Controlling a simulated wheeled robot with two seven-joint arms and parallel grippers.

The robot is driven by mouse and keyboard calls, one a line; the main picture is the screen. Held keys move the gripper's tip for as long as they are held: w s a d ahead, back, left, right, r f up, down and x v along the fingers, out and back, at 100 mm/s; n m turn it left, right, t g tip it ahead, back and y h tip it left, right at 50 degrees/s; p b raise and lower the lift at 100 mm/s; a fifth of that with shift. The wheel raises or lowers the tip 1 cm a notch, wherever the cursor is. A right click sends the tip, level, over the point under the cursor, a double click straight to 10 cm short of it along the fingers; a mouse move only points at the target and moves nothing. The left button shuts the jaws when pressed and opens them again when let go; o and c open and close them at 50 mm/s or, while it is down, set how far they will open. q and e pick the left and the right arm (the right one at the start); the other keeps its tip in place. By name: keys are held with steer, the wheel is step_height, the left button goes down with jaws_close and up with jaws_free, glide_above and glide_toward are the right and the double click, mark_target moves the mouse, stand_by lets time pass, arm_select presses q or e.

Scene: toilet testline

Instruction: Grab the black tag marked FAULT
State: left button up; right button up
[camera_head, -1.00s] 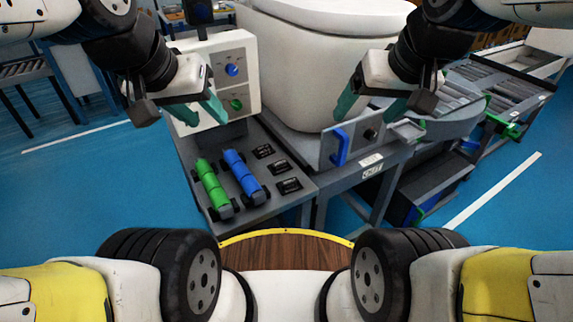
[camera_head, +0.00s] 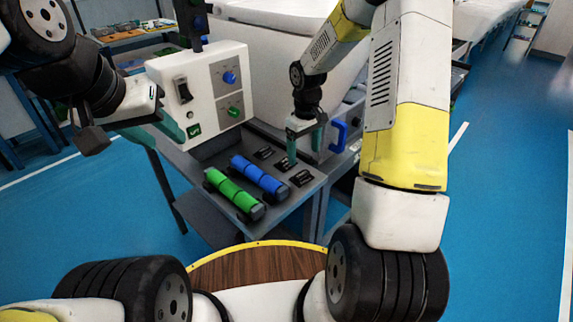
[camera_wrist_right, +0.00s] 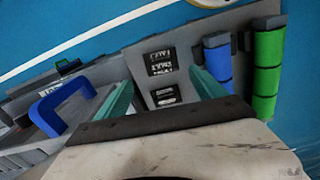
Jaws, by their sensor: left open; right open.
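Small black tags lie in a row on the grey side shelf, among them a far tag (camera_head: 264,153), a middle tag (camera_head: 283,164) and a near tag (camera_head: 301,178). My right gripper (camera_head: 305,150) is open and empty, pointing down over the shelf beside the tags. In the right wrist view, an upper tag (camera_wrist_right: 160,62) and a lower tag (camera_wrist_right: 167,96) show between its teal fingers, apart from them. My left gripper (camera_head: 172,130) is open and empty, left of the white control box.
A green cylinder (camera_head: 232,193) and a blue cylinder (camera_head: 258,178) lie beside the tags on the shelf (camera_head: 222,150). The white control box (camera_head: 205,95) stands behind. A blue handle (camera_head: 338,136) is just right of my right gripper.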

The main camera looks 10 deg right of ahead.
glide_above(302, 174)
step_height(302, 174, down, 4)
steer(key=shift+f, duration=0.1)
step_height(302, 174, down, 4)
steer(key=shift+f, duration=0.2)
steer(key=c, duration=1.4)
steer(key=shift+c, duration=0.2)
steer(key=shift+r, duration=0.15)
